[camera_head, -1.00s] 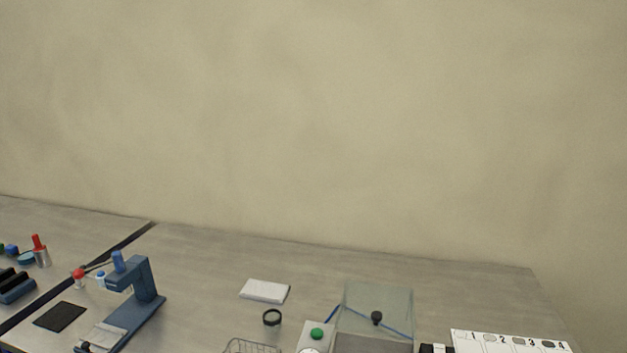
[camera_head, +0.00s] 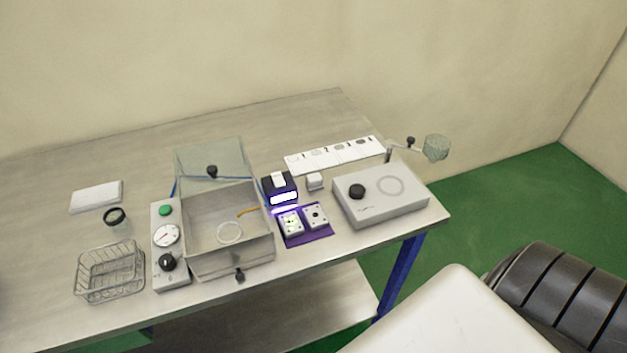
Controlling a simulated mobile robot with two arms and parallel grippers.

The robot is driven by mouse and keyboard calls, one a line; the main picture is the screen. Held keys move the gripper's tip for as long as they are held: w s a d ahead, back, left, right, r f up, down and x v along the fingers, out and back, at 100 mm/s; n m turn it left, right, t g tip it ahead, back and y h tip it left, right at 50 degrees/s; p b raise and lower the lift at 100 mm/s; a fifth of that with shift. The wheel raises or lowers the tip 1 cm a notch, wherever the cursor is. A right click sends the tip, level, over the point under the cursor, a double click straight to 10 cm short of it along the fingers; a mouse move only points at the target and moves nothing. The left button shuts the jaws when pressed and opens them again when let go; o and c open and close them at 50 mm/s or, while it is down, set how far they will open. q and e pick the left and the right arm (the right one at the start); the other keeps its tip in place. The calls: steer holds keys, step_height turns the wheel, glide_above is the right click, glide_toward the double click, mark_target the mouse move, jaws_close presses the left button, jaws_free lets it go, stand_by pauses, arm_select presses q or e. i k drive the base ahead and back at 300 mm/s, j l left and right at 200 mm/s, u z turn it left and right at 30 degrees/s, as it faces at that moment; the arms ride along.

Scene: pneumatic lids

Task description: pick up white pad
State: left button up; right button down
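A flat white pad (camera_head: 96,196) lies on the grey table at the left in the head view, behind a small dark-rimmed round jar and the wire basket. Nothing touches it from above. Neither of my grippers is in view.
On the table (camera_head: 140,150) stand a wire basket (camera_head: 108,271), a round dark-rimmed jar (camera_head: 116,217), a gauge panel (camera_head: 168,245), a clear-lidded box (camera_head: 225,266), a purple mat (camera_head: 309,238) with small blocks, a numbered card (camera_head: 335,154) and a grey device (camera_head: 380,202). The back left is clear.

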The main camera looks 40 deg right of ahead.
mark_target(315, 182)
steer(key=k+z, duration=0.15)
steer(key=z, duration=0.8)
